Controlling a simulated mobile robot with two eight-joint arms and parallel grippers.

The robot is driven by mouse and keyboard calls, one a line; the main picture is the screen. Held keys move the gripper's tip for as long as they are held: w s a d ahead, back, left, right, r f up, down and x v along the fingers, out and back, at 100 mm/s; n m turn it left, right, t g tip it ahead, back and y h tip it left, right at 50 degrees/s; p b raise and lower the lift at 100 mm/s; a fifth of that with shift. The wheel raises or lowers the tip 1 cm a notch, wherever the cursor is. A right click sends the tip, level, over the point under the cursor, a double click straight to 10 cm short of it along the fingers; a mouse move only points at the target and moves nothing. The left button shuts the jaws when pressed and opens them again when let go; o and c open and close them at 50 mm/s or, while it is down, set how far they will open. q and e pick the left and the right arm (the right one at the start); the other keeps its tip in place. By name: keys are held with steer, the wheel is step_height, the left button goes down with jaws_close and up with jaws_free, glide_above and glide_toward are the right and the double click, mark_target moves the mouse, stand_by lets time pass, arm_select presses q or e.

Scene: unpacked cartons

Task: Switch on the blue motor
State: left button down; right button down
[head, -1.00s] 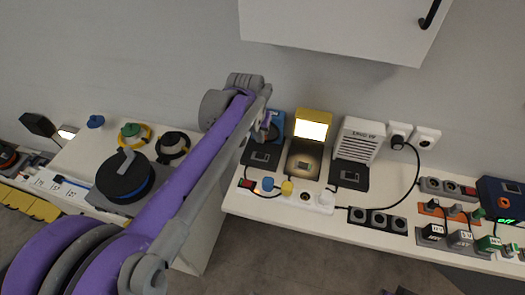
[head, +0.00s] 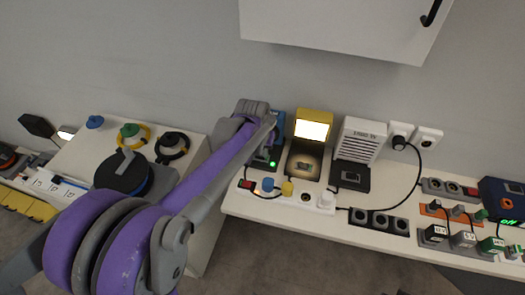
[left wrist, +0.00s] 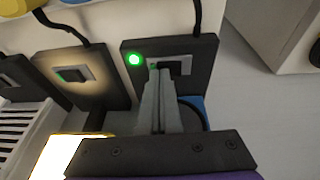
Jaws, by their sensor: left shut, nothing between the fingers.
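The blue motor (head: 279,120) stands at the left end of the right-hand bench, partly hidden behind my left arm. Its dark base (head: 258,165) carries a rocker switch and a green light (head: 272,163), which is lit. In the left wrist view the blue body (left wrist: 198,104) shows beside my fingers, and the green light (left wrist: 134,59) glows on the base (left wrist: 207,58) left of the switch (left wrist: 180,66). My left gripper (left wrist: 160,72) is shut and empty, its tips at the switch's left end; I cannot tell whether they touch. My right gripper is not in view.
A yellow lamp device (head: 313,125) and a white vented device (head: 360,140) stand right of the motor. A white power strip (head: 315,198) with plugs lies in front. Several sockets and plugs fill the right bench. A cabinet (head: 345,25) hangs above.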

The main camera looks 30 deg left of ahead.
arm_select(q)
steer(key=shift+s+a, duration=0.1)
steer(key=shift+a, duration=0.35)
steer(key=shift+s+a, duration=0.1)
steer(key=shift+a, duration=0.3)
steer(key=shift+r, duration=0.1)
steer(key=shift+d+r, duration=0.1)
